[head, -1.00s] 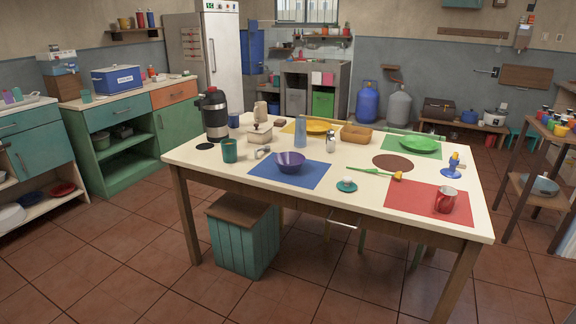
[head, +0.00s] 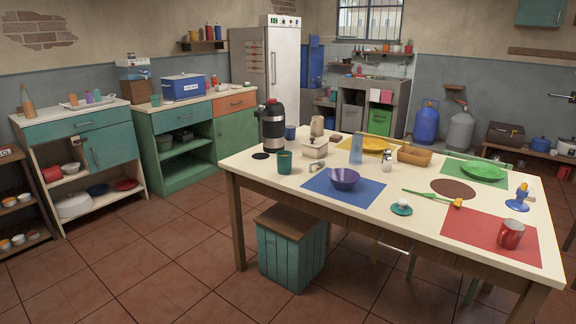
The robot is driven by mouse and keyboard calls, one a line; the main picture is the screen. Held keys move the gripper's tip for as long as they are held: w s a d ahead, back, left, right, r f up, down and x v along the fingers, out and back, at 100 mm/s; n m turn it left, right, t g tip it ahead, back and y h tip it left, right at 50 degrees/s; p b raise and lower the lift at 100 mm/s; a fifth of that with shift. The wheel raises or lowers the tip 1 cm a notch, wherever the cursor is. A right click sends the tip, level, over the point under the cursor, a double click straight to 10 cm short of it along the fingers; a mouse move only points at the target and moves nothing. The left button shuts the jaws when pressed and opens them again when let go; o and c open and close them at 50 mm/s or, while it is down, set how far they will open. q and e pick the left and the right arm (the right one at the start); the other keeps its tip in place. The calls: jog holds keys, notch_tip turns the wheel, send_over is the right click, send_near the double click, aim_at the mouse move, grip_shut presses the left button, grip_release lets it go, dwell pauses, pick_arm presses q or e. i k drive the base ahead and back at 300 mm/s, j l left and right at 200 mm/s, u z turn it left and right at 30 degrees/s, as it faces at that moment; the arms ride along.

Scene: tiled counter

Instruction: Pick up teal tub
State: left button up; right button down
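I cannot tell for sure which thing is the teal tub. A teal tumbler-shaped container (head: 284,162) stands upright on the cream table (head: 232,160), near its left end beside the dark coffee urn (head: 272,128). A teal slatted box (head: 285,256) with a brown top stands on the floor under the table. Neither of my grippers is in view.
The table also holds a purple bowl (head: 344,178) on a blue mat, a red mug (head: 510,234), a white lidded pot (head: 314,148) and a glass bottle (head: 356,150). Cabinets (head: 85,145) line the left wall. The tiled floor (head: 170,255) at the front left is clear.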

aim_at(284, 163)
jog(key=i+j+z, duration=0.2)
jog(key=i+z, duration=0.15)
jog(key=i, duration=0.35)
jog(key=i+j+z, duration=0.35)
jog(key=i, duration=0.35)
jog(key=i+j+z, duration=0.4)
jog(key=i+j, duration=0.15)
jog(key=i, duration=0.1)
